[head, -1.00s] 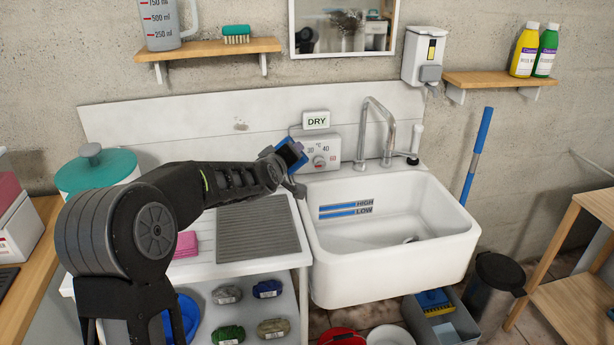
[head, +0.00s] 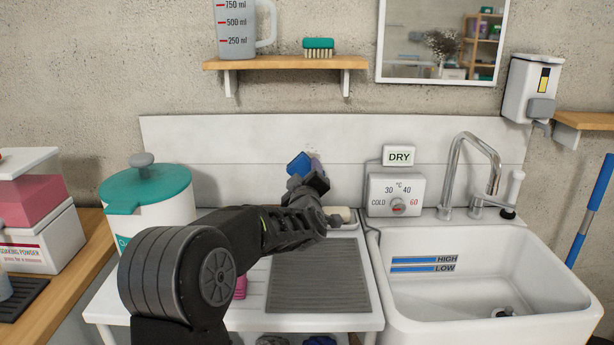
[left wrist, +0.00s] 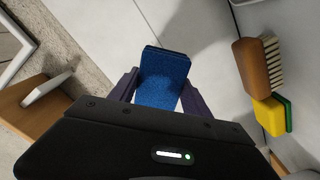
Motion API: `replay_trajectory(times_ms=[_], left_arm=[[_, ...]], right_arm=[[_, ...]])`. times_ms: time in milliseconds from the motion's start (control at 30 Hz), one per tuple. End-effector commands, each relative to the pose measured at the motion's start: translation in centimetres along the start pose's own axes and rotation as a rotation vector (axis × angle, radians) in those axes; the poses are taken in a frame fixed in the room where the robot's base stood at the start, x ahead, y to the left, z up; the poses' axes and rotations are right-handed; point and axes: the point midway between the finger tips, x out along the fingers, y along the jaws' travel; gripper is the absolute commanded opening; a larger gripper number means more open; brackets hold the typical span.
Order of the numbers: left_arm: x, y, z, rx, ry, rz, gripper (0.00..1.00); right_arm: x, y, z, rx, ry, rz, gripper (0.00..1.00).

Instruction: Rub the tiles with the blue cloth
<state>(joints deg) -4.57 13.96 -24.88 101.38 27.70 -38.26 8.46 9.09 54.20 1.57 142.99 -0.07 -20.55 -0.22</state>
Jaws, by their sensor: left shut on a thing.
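The white tiles (head: 230,150) form a low splashback along the wall behind the counter. A faint brownish smudge (head: 314,152) shows on them just above my left gripper. My left gripper (head: 308,180) is shut on the blue cloth (head: 300,165) and holds it up in front of the tiles, close to the smudge. In the left wrist view the cloth (left wrist: 163,78) is a folded blue pad between the two fingers. I cannot tell whether it touches the tiles. My right gripper is not in view.
A grey ribbed drainer mat (head: 320,275) lies on the counter. A teal-lidded tub (head: 148,195) stands left, the sink (head: 480,285) and tap (head: 465,170) right. A shelf (head: 285,64) is above. The left wrist view shows a wooden brush (left wrist: 254,68) and a yellow-green sponge (left wrist: 270,115).

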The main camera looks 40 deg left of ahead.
Motion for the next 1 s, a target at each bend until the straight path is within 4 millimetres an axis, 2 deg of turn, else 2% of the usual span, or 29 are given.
replay_trajectory(times_ms=[267,700,1000], left_arm=[[0.6,0.0,0.0,0.001,-0.001,0.000,0.23],[4.7,0.0,0.0,0.002,-0.001,-0.001,0.23],[6.0,0.0,0.0,0.000,-0.001,0.000,0.23]], right_arm=[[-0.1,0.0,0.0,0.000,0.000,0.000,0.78],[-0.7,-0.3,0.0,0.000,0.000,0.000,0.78],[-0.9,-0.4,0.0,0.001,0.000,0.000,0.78]])
